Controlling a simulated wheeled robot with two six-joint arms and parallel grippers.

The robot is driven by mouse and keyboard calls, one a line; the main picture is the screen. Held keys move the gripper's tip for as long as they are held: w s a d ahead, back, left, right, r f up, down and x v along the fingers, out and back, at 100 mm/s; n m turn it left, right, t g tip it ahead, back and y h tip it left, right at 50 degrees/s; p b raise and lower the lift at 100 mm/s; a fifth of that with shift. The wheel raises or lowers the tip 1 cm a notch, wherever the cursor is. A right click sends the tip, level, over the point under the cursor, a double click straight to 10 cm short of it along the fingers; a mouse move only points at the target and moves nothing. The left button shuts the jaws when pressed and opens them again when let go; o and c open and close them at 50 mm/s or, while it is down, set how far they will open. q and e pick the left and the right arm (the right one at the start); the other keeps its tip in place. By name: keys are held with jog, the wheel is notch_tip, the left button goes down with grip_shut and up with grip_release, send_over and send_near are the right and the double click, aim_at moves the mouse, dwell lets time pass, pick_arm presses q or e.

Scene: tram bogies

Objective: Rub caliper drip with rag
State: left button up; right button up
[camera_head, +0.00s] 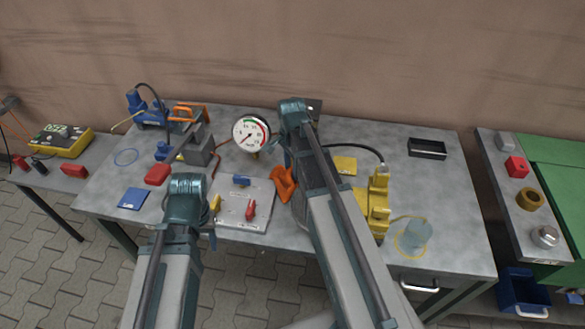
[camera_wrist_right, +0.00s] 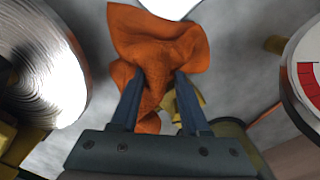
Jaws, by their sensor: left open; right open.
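An orange rag (camera_head: 284,184) lies crumpled on the workbench (camera_head: 300,244). In the right wrist view the rag (camera_wrist_right: 165,45) lies between and beyond the fingers of my right gripper (camera_wrist_right: 157,80). That gripper is open around part of the rag, not closed on it. In the head view my right arm hides most of that gripper. My left gripper (camera_head: 211,237) is over the bench's front edge, open and mostly hidden by its own arm. A yellow caliper-like body (camera_head: 376,201) stands right of my right arm. I cannot make out a drip.
A pressure gauge (camera_head: 251,133) stands behind the rag. A grey plate (camera_head: 240,212) with small coloured parts lies left of it. A shiny round disc (camera_wrist_right: 45,62) is close beside the right gripper.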

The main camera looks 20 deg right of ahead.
jog(key=shift+w, duration=0.45)
jog(key=shift+w+a+f, duration=0.1)
jog(key=c, duration=1)
grip_shut()
jog(key=shift+s, duration=0.2)
jog(key=shift+s, duration=0.1)
